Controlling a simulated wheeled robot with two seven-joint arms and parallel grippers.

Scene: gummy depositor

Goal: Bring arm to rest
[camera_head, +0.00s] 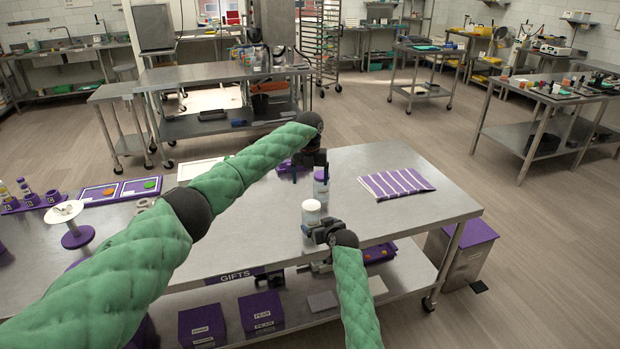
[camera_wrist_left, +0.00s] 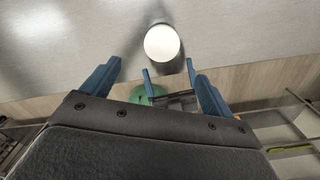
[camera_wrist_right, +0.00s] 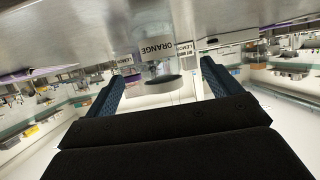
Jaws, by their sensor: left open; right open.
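My left gripper (camera_head: 309,166) hangs over the far part of the steel table (camera_head: 375,222), with its fingers down. In the left wrist view its blue fingers (camera_wrist_left: 153,85) are apart with nothing gripped. A clear jar with a white lid (camera_head: 311,212) stands on the table; the lid shows as a white disc in the left wrist view (camera_wrist_left: 162,43). My right gripper (camera_head: 322,234) is at the table's front edge, close beside this jar. In the right wrist view its fingers (camera_wrist_right: 160,85) are apart, with a jar labelled ORANGE (camera_wrist_right: 166,50) beyond them. I cannot tell whether they touch it.
A second bottle (camera_head: 321,188) stands behind the white-lidded jar. A purple striped mat (camera_head: 396,184) lies to the right. Purple boxes (camera_head: 261,312) sit on the lower shelf. Open floor lies to the right.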

